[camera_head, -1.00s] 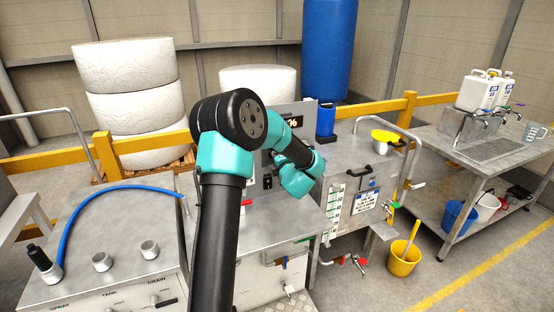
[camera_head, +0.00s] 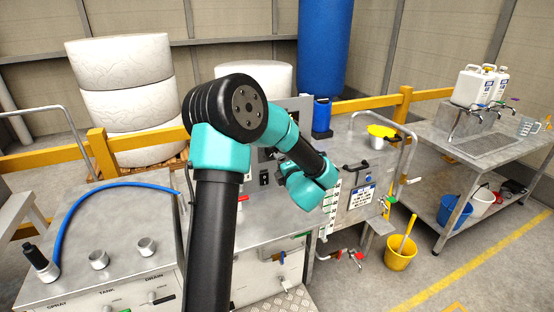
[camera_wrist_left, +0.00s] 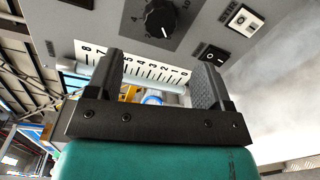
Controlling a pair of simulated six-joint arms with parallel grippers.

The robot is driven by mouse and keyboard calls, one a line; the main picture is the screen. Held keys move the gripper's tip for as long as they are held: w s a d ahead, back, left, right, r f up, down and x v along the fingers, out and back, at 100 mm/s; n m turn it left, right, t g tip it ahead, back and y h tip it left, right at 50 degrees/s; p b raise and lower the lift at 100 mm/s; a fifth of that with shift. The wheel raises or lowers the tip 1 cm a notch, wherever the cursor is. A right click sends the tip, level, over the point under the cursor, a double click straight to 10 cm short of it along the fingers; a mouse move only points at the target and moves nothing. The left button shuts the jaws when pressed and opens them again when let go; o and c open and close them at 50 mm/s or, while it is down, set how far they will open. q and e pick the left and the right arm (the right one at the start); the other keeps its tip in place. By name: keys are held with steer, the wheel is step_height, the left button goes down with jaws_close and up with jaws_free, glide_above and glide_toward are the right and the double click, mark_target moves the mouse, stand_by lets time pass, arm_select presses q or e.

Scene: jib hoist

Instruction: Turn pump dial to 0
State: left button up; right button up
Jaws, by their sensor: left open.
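In the left wrist view a black round dial (camera_wrist_left: 158,18) with a white pointer mark sits on a dark square of the grey panel (camera_wrist_left: 192,32). Its label is too small to read, so I cannot tell whether it is the pump dial. My left gripper (camera_wrist_left: 160,82) is open and empty, its fingers below the dial in the picture and not visibly touching it. In the head view my arm covers most of the panel (camera_head: 302,103), and the dial and gripper fingers are hidden. My right gripper is not in view.
Two switches (camera_wrist_left: 243,20) sit right of the dial in the wrist view. A white numbered scale strip (camera_wrist_left: 150,68) shows between the fingers. In the head view, a steel tank (camera_head: 358,165) stands right of the panel and a blue hose (camera_head: 95,195) lies left.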

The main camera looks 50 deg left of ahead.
arm_select(q)
steer(key=v, duration=0.8)
steer(key=shift+d, duration=0.4)
steer(key=shift+s, duration=0.15)
steer(key=w+d+f+m+t+h, duration=0.1)
steer(key=d+f+m+h, duration=0.6)
steer(key=f+m, duration=0.4)
steer(key=w+d+f+m+t+h, duration=0.2)
steer(key=d+f+m+h, duration=0.5)
steer(key=f, duration=0.7)
steer(key=s+d+f+m+g+h, duration=0.3)
steer(key=s+d+f+m+g, duration=0.1)
steer(key=s+d+f+m, duration=0.1)
steer(key=s+d+f+m+g+h, duration=0.3)
steer(key=s+d+f+m, duration=0.3)
steer(key=s, duration=0.6)
step_height(320, 180, down, 2)
steer(key=m+g, duration=0.1)
steer(key=m, duration=0.2)
steer(key=shift+f+g, duration=0.25)
steer(key=shift+g, duration=0.15)
steer(key=shift+w+d, duration=0.1)
